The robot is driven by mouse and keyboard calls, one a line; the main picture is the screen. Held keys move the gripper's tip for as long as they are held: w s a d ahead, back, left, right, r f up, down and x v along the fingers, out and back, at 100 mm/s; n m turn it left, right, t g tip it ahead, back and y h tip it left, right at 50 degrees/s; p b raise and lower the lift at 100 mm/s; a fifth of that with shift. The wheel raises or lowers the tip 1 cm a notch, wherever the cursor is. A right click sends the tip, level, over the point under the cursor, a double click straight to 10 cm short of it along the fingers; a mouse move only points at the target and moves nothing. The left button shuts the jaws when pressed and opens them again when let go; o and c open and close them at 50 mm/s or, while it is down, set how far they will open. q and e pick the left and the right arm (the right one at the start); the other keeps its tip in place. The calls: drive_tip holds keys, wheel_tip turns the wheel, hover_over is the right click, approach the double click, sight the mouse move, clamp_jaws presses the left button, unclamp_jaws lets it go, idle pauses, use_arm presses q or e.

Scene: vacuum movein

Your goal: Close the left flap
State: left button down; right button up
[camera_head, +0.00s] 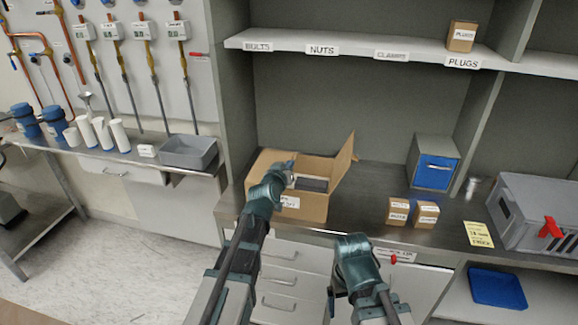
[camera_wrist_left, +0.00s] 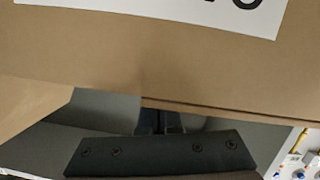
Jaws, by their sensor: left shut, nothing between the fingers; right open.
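An open cardboard box (camera_head: 312,208) with a white label on its front stands on the workbench. Its right flap (camera_head: 343,160) stands up, leaning outward. My left arm covers much of the box's left side, so how the left flap stands is hard to tell. My left gripper (camera_head: 287,171) is shut and empty, over the left part of the box opening. In the left wrist view brown cardboard (camera_wrist_left: 90,55) with part of a white label fills the upper picture, close to the dark gripper. My right gripper (camera_head: 352,250) is open, in front of the bench edge, away from the box.
A grey item (camera_head: 312,184) lies inside the box. Two small boxes (camera_head: 397,211) and a blue-fronted bin (camera_head: 435,172) stand right of it, with a grey crate (camera_head: 535,215) further right. A labelled shelf (camera_head: 360,46) runs above. Some bench between box and bin is clear.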

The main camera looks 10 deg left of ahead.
use_arm(q)
drive_tip(key=shift+s, duration=0.1)
drive_tip(key=d+p+v, duration=0.1)
drive_tip(key=p+v, duration=0.1)
drive_tip(key=v, duration=0.7)
drive_tip(key=shift+s+a, duration=0.25)
drive_tip(key=shift+s, duration=0.2)
use_arm(e)
drive_tip(key=shift+s+a+r, duration=0.3)
drive_tip(key=shift+r, duration=0.3)
drive_tip(key=shift+s+a+r, duration=0.25)
drive_tip(key=shift+r, duration=0.3)
